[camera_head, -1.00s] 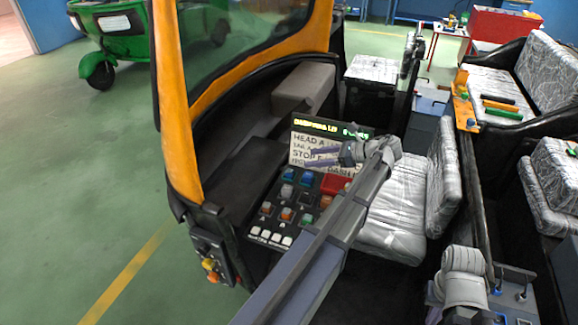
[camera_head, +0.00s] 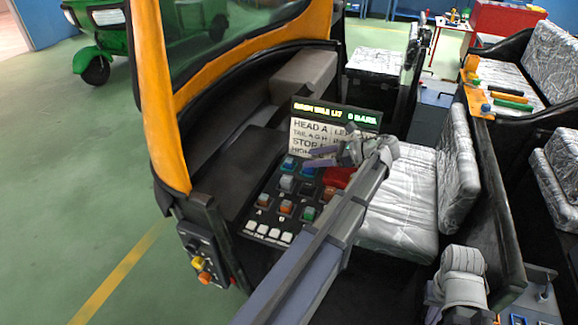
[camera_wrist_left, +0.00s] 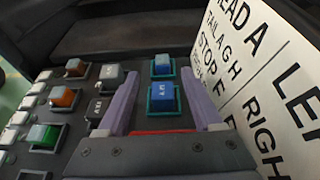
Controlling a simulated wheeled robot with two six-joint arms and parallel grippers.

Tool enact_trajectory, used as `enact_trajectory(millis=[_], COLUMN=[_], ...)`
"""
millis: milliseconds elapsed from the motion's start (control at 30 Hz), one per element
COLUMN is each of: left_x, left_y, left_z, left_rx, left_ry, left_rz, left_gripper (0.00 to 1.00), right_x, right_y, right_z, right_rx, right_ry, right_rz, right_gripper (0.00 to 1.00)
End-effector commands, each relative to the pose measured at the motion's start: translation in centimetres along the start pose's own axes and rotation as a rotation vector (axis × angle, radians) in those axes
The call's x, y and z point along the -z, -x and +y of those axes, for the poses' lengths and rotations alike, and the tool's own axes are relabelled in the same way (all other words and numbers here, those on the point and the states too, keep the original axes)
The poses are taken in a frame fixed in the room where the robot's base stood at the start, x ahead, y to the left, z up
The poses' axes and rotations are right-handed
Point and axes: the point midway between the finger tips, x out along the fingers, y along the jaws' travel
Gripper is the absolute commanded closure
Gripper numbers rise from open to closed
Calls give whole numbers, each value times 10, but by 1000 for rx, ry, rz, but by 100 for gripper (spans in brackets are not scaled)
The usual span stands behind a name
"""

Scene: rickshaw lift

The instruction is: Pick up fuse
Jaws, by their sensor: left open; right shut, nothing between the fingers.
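The dashboard panel (camera_head: 253,217) carries several coloured fuse-like blocks; which one is the fuse I cannot tell. Two blue blocks (camera_head: 289,163) stand near its upper edge. In the left wrist view, one blue block (camera_wrist_left: 163,97) lies between my open fingers in the picture, with another blue block (camera_wrist_left: 162,65) beyond it. Contact does not show. My left gripper (camera_head: 321,157) is open over the panel's upper right, in front of the label board. A red block (camera_head: 339,177) is just below it. My right arm shows at the lower right; its fingers are out of view.
The label board (camera_head: 305,134) stands behind the panel, close to my left gripper. Grey (camera_wrist_left: 110,76), orange (camera_wrist_left: 63,97) and green (camera_wrist_left: 43,135) blocks sit beside the blue ones. The windscreen frame (camera_head: 160,110) rises to the left. A wrapped seat (camera_head: 400,205) is at right.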

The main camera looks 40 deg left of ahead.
Motion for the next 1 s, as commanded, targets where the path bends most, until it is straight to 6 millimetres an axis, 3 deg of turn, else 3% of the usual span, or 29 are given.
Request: enact_trajectory(millis=[200, 467, 800, 1000], left_x=[2, 2, 4, 3], left_y=[-23, -32, -75, -76], left_z=[0, -1, -3, -4], left_rx=[-1, -2, -1, 0], left_ry=[0, 1, 0, 0], left_rz=[0, 0, 0, 0], left_gripper=[32, 32, 32, 32], right_x=[1, 1, 2, 2], right_y=[-10, -14, -33, -31], right_z=[-1, -1, -3, -3], right_rx=[0, 0, 0, 0], right_ry=[0, 0, 0, 0], right_rz=[0, 0, 0, 0], right_gripper=[100, 100, 100, 100])
